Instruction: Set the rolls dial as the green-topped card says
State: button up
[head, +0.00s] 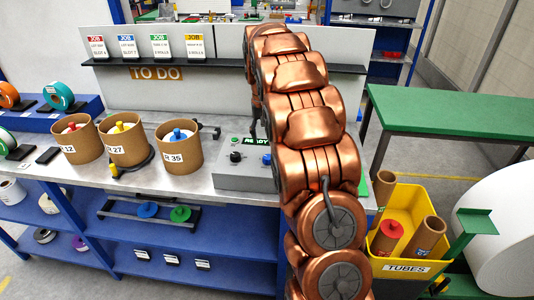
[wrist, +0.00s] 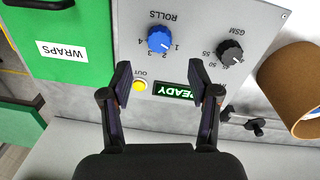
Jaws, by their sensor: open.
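The blue rolls dial (wrist: 159,39) sits on a grey panel (wrist: 205,15), under the word ROLLS and beside numbers 1 to 4, upside down in the wrist view. Its pointer setting is too small to read surely. The dial also shows in the head view (head: 267,159), beside my arm. The green-topped card (head: 160,46) stands third from the left on the black shelf; its small print cannot be read surely. My gripper (wrist: 160,84) is open and empty, with its fingers spread above the panel near the dial, apart from it.
A black GSM dial (wrist: 230,50), a lit READY display (wrist: 175,91) and a yellow OUT button (wrist: 139,86) share the panel. A green WRAPS box (wrist: 62,65) stands beside it. Brown tubs (head: 180,155) stand left of the panel; a yellow TUBES bin (head: 412,225) is at the right.

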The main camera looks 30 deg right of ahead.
aim_at(267, 157)
jog(key=f+p, duration=0.1)
jog(key=f, duration=0.2)
jog(key=f+p, duration=0.1)
jog(key=f, duration=0.1)
jog(key=shift+s+d+f, duration=0.1)
jog(key=shift+s+f, duration=0.1)
jog(key=shift+f, duration=0.2)
jog(key=shift+w+f+p, duration=0.1)
jog(key=shift+f+p, duration=0.25)
jog(key=shift+f, duration=0.5)
jog(key=c, duration=1.2)
